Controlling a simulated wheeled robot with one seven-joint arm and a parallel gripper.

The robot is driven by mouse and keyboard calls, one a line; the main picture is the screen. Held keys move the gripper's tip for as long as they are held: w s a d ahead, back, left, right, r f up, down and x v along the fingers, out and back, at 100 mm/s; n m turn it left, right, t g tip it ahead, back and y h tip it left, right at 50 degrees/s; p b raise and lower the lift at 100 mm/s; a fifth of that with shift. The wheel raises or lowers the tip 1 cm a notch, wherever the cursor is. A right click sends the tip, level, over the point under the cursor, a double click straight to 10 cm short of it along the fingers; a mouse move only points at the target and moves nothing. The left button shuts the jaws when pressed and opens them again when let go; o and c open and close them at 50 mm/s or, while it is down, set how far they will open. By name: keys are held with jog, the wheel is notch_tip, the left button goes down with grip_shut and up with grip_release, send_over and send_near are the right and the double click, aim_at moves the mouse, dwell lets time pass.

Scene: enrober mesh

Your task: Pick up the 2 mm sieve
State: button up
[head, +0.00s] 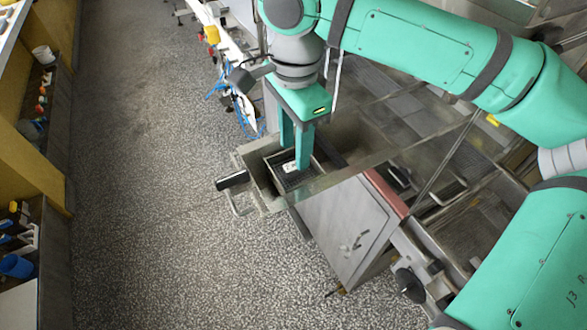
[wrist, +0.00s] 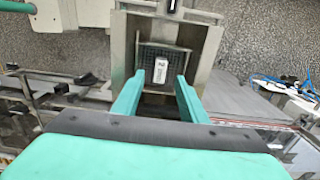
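The 2 mm sieve (head: 291,181) is a small dark mesh tray with a thin metal frame and a white label, sitting inside an open metal housing (head: 257,180). In the wrist view the sieve (wrist: 160,52) is straight ahead, and its label (wrist: 160,70) seems to show a 2. My gripper (head: 296,159) hangs fingers-down over the sieve in the head view. In the wrist view my gripper (wrist: 160,88) has its two green fingers apart, with the label between their tips. Nothing is held. Whether the fingertips touch the sieve I cannot tell. The near side of the sieve is partly hidden.
A black handle (head: 232,180) sticks out at the housing's left end. A grey metal cabinet (head: 345,225) stands to the right, with clear panels and machinery beyond. Blue hoses (head: 245,115) lie behind the housing. Speckled floor (head: 150,200) is open on the left, beside shelves (head: 40,130).

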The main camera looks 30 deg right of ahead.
aim_at(294, 165)
jog(key=shift+f, duration=2.65)
grip_shut()
